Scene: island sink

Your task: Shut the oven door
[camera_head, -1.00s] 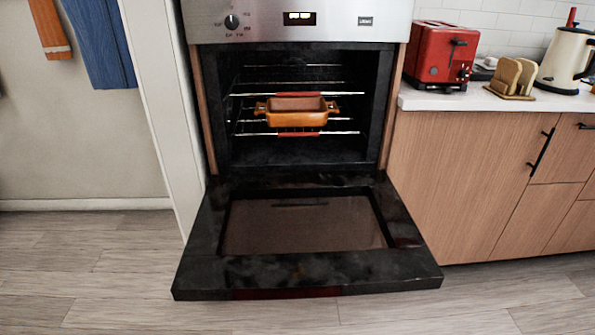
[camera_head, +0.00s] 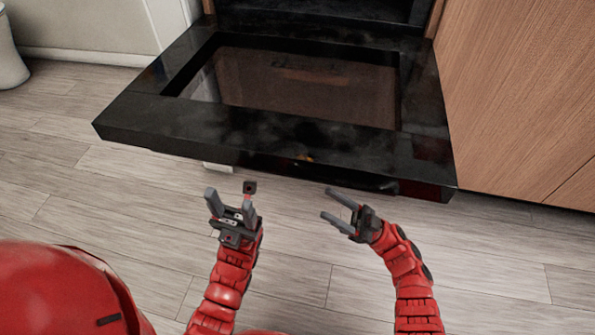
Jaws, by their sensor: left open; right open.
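The black oven door (camera_head: 285,128) hangs fully open, roughly level, with its dark glass panel facing up. Its front edge is toward me. A small strip of the dark oven cavity (camera_head: 330,8) shows at the top; the rest of the oven is out of view. My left gripper (camera_head: 230,198) is open and empty, just in front of the door's front edge in the picture. My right gripper (camera_head: 335,207) is open and empty, also just in front of that edge, further right. Neither appears to touch the door, though the height gap is hard to judge.
Wooden cabinet fronts (camera_head: 520,95) stand right of the door. A white wall panel (camera_head: 172,20) is at its upper left, and a pale bin-like object (camera_head: 8,55) stands at the far left. The wood floor (camera_head: 110,200) is clear around the door.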

